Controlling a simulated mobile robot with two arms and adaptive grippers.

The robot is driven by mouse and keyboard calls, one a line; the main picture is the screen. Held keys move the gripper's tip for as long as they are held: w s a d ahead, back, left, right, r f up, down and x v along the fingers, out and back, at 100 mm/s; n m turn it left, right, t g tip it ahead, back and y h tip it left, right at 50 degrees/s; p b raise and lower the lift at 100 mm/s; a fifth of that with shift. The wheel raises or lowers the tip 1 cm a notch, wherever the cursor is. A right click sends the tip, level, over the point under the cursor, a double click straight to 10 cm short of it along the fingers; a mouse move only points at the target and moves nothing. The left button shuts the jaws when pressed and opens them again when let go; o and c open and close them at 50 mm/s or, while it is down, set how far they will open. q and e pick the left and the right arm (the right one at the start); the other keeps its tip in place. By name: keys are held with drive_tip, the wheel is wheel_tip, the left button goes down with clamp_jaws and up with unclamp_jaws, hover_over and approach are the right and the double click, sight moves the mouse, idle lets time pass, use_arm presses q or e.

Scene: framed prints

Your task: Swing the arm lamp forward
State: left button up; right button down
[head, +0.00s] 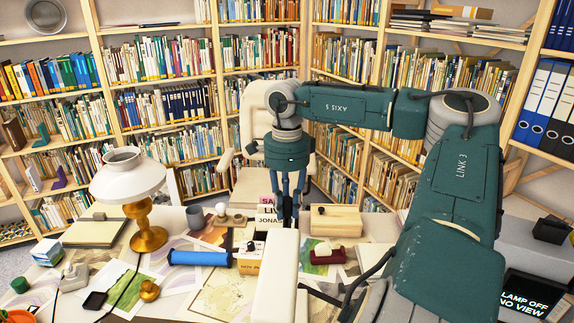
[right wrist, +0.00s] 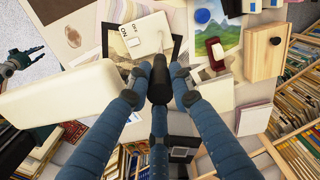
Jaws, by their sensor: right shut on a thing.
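The cream arm-lamp bar (head: 277,275) stretches from the front edge of the head view toward my right gripper (head: 288,215). In the right wrist view the bar (right wrist: 60,95) comes in from the left, and its end lies beside the fingers. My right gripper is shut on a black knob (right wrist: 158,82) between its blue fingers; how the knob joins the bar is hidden. Below is a cream switch box (right wrist: 146,38) marked ON and OFF. My left gripper (right wrist: 35,60) shows at the far left of the right wrist view, small, its fingers apart and empty.
A brass table lamp (head: 128,185) stands at the left. A blue roll (head: 200,258), a wooden box (head: 336,219), a red tape dispenser (head: 328,253) and prints crowd the desk. A sign (head: 530,294) reads LAMP OFF NO VIEW. Bookshelves (head: 165,105) close in the back.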

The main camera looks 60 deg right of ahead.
drive_tip(key=shift+w+d+r, duration=0.1)
drive_tip(key=shift+r, duration=0.1)
idle(0.3)
drive_tip(key=c, duration=1.8)
unclamp_jaws()
drive_tip(key=shift+o, duration=1.3)
drive_tip(key=shift+f, duration=0.1)
wheel_tip(320, 180, up, 12)
drive_tip(key=shift+r, duration=0.1)
drive_tip(key=shift+f, duration=0.2)
